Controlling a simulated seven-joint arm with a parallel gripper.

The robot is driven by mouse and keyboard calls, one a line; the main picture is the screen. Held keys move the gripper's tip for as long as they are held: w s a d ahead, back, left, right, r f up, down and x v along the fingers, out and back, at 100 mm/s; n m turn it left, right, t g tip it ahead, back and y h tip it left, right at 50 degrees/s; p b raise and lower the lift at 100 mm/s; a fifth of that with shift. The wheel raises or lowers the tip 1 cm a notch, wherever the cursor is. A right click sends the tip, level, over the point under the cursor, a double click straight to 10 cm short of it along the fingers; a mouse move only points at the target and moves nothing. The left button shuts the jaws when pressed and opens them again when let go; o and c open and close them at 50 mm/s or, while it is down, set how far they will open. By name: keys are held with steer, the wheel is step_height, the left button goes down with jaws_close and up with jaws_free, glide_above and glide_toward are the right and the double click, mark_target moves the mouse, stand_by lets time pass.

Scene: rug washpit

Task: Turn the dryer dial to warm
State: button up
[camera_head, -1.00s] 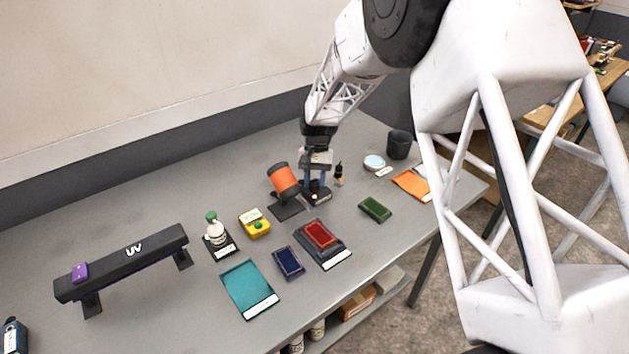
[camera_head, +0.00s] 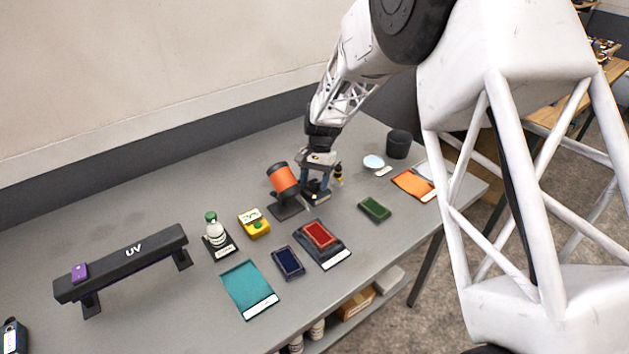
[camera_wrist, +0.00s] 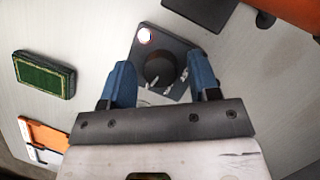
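The dial (camera_wrist: 158,68) is a round black knob on a dark square plate (camera_wrist: 143,50) with white marks and a white round spot near one corner. I cannot read which mark it points to. My gripper (camera_wrist: 161,75) has its two blue fingers on either side of the dial, with gaps between them and the knob. In the head view my gripper (camera_head: 317,193) reaches down over the plate, and the dial is mostly hidden. The dryer (camera_head: 284,179), an orange and black drum on a black stand, is just left of my gripper.
A small dark bottle with a yellow band (camera_head: 339,173) stands close to the right of my gripper. A green pad (camera_head: 375,209) and a red pad on a dark tray (camera_head: 320,235) lie nearer the front. A dark cup (camera_head: 398,144) stands at the back right.

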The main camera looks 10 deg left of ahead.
stand_by(0.3)
steer(key=shift+v, duration=3.65)
steer(key=shift+w+r, duration=0.1)
steer(key=shift+r, duration=0.15)
steer(key=s+d+r+n+t, duration=0.1)
steer(key=s+d+r+t, duration=0.3)
steer(key=s+d+r, duration=1.35)
steer(key=s+d+t, duration=0.1)
steer(key=s+d, duration=0.2)
steer(key=s, duration=0.5)
steer(key=s+d+f+t, duration=0.1)
steer(key=s+d, duration=0.3)
steer(key=s, duration=0.5)
steer(key=s+d+n+t+h, duration=0.1)
steer(key=s+d, duration=0.3)
steer(key=s, duration=0.4)
steer(key=shift+s+d+f, duration=0.15)
steer(key=shift+d+f, duration=0.05)
steer(key=shift+d, duration=0.05)
